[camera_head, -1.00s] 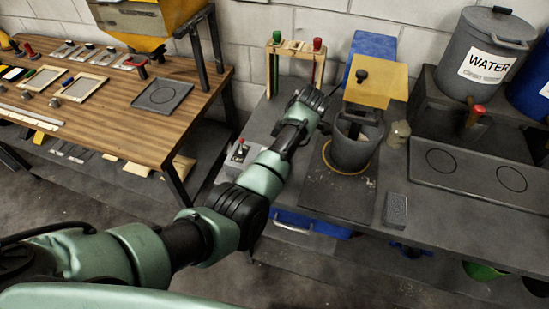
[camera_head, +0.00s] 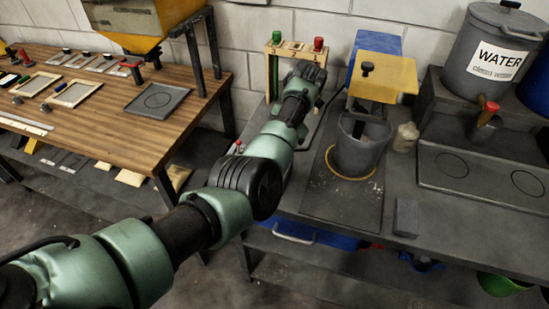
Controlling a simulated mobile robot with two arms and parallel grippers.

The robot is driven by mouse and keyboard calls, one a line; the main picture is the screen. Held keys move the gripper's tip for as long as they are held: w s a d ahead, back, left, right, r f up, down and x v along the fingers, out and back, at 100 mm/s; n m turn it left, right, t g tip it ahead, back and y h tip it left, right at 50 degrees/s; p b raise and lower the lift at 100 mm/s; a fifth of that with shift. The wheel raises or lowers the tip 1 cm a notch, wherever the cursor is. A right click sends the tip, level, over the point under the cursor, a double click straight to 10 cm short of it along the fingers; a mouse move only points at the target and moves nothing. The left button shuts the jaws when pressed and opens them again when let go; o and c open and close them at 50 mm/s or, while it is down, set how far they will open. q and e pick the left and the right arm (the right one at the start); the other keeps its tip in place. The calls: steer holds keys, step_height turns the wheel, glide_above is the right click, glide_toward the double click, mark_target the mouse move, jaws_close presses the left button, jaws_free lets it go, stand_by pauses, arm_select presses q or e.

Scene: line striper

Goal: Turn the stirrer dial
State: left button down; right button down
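A bucket (camera_head: 362,145) stands on a dark board on the bench, with a dark stirrer shaft (camera_head: 358,126) reaching into it. Above and behind it is a yellow plate (camera_head: 388,84) with a black knob (camera_head: 367,69) on top; I cannot tell whether this knob is the stirrer dial. My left arm reaches in from the lower left, and its dark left gripper (camera_head: 310,73) is left of the yellow plate, apart from it in the picture. Its fingers are too dark and foreshortened to tell open from shut. My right gripper is not in view.
A wooden frame (camera_head: 297,46) with a green knob (camera_head: 278,38) and a red knob (camera_head: 319,44) stands behind the gripper. A small jar (camera_head: 405,137) and a grey block (camera_head: 405,217) are right of the bucket. The water tank (camera_head: 495,58) is farther right.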

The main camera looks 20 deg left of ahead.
arm_select(q)
steer(key=shift+a, duration=0.1)
stand_by(0.4)
steer(key=c, duration=1.1)
jaws_free()
steer(key=shift+o, duration=0.2)
steer(key=v, duration=0.8)
steer(key=shift+b, duration=0.35)
steer(key=shift+s+a, duration=0.1)
